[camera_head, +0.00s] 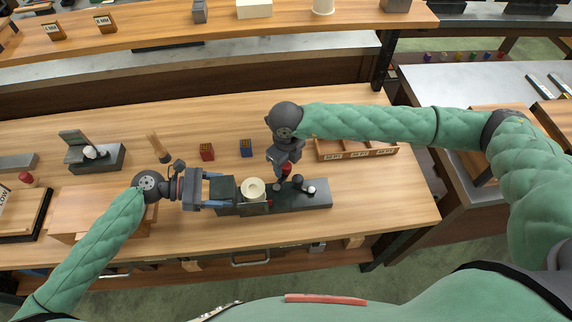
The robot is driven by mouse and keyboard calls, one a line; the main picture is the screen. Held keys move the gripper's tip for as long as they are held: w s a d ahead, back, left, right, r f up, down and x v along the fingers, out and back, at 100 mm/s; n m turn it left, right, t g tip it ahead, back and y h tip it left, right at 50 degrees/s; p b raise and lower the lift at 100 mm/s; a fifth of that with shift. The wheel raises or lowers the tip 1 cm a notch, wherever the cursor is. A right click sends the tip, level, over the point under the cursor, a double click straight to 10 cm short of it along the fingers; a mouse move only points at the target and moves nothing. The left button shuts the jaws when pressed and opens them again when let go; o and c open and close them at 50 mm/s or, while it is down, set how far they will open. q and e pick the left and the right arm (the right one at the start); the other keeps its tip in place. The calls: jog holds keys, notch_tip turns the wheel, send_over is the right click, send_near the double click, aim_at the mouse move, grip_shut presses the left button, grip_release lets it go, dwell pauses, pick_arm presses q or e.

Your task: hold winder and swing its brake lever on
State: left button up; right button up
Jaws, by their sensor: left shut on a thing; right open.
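The winder (300,203) is a long dark grey-green block lying on the wooden bench, with a cream spool (253,188) standing on its left half. Dark posts and a small white knob (311,190) stand on its right half; I cannot tell for sure which part is the brake lever. My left gripper (222,191) comes in from the left and is shut on the winder's left end. My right gripper (283,177) points down from behind, open, over the winder just right of the spool. A red part shows between its fingers; I cannot tell whether they touch it.
A wooden compartment tray (355,150) lies behind right, under my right forearm. Another dark device (95,158) stands at left. The bench right of the winder (385,205) is clear.

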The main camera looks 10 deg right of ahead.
jog(key=shift+f, duration=0.5)
jog(key=c, duration=0.9)
